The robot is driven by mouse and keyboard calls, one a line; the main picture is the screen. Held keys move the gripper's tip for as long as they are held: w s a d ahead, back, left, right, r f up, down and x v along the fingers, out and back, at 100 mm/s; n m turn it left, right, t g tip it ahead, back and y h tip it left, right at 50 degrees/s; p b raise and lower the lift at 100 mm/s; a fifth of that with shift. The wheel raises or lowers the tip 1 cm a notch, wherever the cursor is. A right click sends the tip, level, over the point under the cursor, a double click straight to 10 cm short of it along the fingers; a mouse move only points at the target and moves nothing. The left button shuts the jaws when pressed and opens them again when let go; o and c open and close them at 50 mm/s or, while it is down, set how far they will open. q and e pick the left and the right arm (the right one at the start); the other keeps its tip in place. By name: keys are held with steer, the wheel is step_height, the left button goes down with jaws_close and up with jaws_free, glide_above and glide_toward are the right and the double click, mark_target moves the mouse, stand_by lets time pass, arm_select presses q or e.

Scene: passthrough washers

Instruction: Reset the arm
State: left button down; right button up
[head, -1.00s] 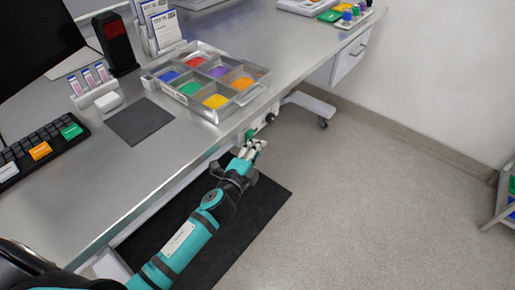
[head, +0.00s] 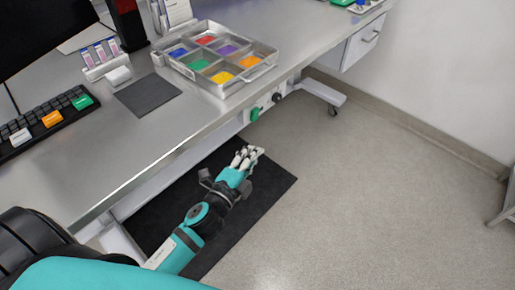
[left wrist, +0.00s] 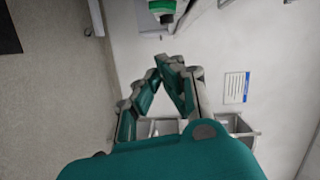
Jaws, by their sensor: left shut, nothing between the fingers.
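My left arm comes in from the lower left in the head view. Its gripper (head: 246,158) hangs over the black floor mat, beside the bench front and apart from it. The fingers are shut with nothing between them. In the left wrist view the teal and grey fingers (left wrist: 172,62) come together at their tips. A green knob (head: 254,113) on the bench front shows above the gripper, apart from it. My right gripper is in neither view.
The steel bench (head: 110,170) runs along the left with a divided tray (head: 262,72) of coloured pieces near its edge. A keyboard (head: 45,122) and a dark pad (head: 148,95) lie on it. A black mat (head: 268,190) is below. The floor (head: 380,190) to the right is clear.

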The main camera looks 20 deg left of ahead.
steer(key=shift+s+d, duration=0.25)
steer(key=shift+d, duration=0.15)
arm_select(q)
steer(key=s+a+f+n+g+p, duration=0.1)
steer(key=s+f+n+g, duration=0.2)
steer(key=f, duration=0.7)
steer(key=s+a+f+n+g+y+p, duration=0.15)
steer(key=s+f, duration=0.25)
steer(key=f, duration=0.6)
steer(key=s+a+f+n+g, duration=0.1)
steer(key=s+f+n+g, duration=0.25)
steer(key=f, duration=0.75)
steer(key=s+f+n+g, duration=0.2)
steer(key=s+f, duration=0.3)
steer(key=s, duration=0.5)
steer(key=s+f+n+g+p, duration=0.1)
steer(key=s+f+n+g, duration=0.1)
steer(key=s+f, duration=0.4)
steer(key=s+f+n+g, duration=0.3)
steer(key=s+f+g, duration=0.1)
steer(key=s, duration=1)
steer(key=shift+s+a+f+g+p, duration=0.15)
steer(key=shift+a+f+g+p, duration=0.15)
steer(key=shift+f, duration=0.35)
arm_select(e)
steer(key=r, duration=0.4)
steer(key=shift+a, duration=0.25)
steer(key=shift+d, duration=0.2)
